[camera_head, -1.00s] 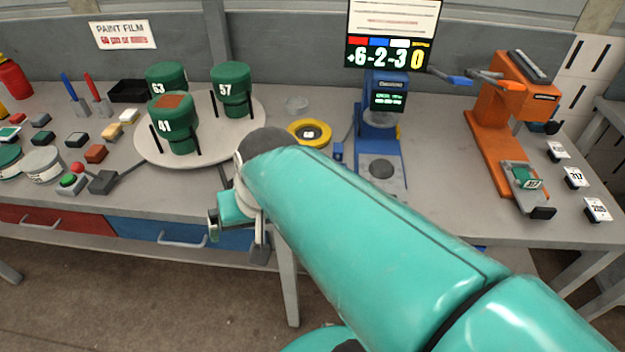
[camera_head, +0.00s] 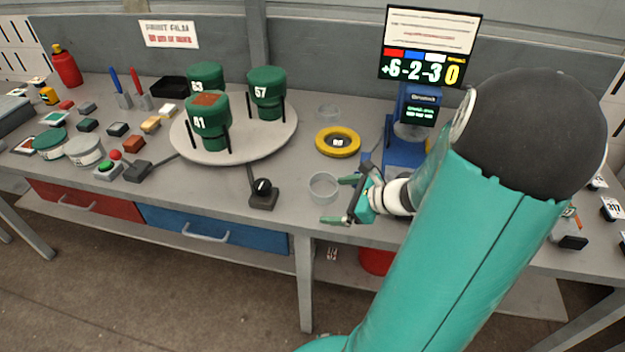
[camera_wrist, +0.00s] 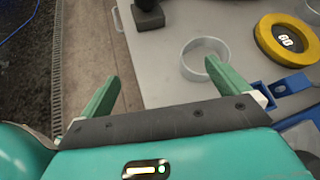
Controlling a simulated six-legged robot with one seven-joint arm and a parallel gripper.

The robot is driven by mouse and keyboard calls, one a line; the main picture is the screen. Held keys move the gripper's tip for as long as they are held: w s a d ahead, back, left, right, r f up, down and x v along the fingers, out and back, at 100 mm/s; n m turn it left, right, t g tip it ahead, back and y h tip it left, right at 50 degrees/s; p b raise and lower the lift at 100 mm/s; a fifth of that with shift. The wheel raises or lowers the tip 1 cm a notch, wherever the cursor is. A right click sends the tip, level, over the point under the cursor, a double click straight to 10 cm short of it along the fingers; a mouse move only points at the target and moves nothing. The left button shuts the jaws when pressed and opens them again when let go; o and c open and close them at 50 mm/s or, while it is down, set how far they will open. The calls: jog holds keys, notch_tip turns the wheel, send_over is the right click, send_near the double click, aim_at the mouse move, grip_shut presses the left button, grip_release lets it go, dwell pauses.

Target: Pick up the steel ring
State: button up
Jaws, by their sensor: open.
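A thin steel ring (camera_head: 324,199) lies on the front part of the grey bench, right of a small black block with a knob. In the wrist view the ring (camera_wrist: 187,70) shows just beyond the right fingertip. My gripper (camera_head: 336,201) is open and empty, with its green fingers pointing left at the ring's right side. In the wrist view the gripper (camera_wrist: 161,71) has its fingers wide apart, and the ring lies off to the right of the gap's middle, not between the fingers. Whether a fingertip touches the ring I cannot tell.
A yellow ring (camera_head: 324,143) lies behind the steel ring, and a blue stand (camera_head: 393,150) is close right. The black block with a knob (camera_head: 263,198) is left. A round turntable (camera_head: 262,146) holds green cylinders. The bench's front edge runs just below the gripper.

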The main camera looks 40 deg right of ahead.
jog(key=s+d+m, duration=0.1)
jog(key=d, duration=0.1)
jog(key=d+m+t+h, duration=0.1)
jog(key=d+m, duration=0.1)
jog(key=s+d+f+m+t+h, duration=0.1)
jog(key=d+m, duration=0.1)
jog(key=shift+s+d, duration=0.2)
jog(key=shift+s, duration=0.15)
jog(key=shift+d+t+h, duration=0.2)
jog(key=shift+t+h, duration=0.1)
send_near(322, 175)
jog(key=shift+s+a+f, duration=0.15)
jog(key=shift+s+a, duration=0.1)
jog(key=shift+a, duration=0.35)
jog(key=shift+s+a+f, duration=0.15)
jog(key=shift+s+a, duration=0.15)
jog(key=shift+a, duration=0.35)
jog(key=shift+x, duration=2.75)
jog(key=shift+f, duration=0.2)
jog(key=c, duration=1)
jog(key=shift+r, duration=0.15)
